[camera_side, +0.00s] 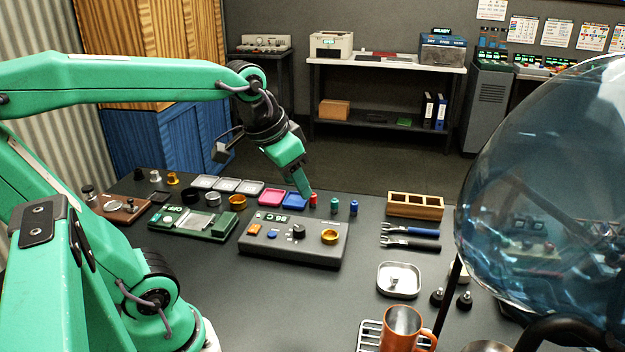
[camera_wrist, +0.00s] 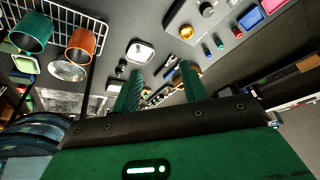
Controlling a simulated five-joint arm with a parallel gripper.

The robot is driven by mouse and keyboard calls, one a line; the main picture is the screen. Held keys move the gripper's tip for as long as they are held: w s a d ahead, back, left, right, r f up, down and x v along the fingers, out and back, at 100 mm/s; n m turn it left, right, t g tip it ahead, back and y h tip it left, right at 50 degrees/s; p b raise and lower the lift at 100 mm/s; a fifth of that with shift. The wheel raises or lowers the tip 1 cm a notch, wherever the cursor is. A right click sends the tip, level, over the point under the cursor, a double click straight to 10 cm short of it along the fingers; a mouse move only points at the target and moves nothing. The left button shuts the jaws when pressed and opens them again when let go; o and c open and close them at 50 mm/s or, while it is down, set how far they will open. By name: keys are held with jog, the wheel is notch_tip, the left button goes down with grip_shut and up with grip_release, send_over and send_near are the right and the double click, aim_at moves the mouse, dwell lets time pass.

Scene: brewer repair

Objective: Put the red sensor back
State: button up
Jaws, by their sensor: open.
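The red sensor (camera_side: 313,199) is a small upright cylinder on the dark bench, at the left end of a row with a green one (camera_side: 334,205) and a blue one (camera_side: 353,207). In the wrist view the red sensor (camera_wrist: 237,31) is at the upper right, outside my fingers. My gripper (camera_side: 305,190) points down, its tip appearing close beside the red sensor in the side view; the height gap is hard to tell. In the wrist view my gripper (camera_wrist: 162,70) has its two fingers apart with nothing held between them.
A grey control box (camera_side: 290,252) with a gold ring (camera_side: 330,237) stands in front of the sensors. Coloured trays (camera_side: 272,197) lie left.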

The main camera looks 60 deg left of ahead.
jog(key=s+d+f, duration=0.2)
jog(key=s+f, duration=0.1)
jog(key=s, duration=0.2)
jog(key=shift+s+d+t, duration=0.3)
jog(key=shift+s+t, duration=0.05)
jog(key=shift+t, duration=0.05)
dwell(0.8)
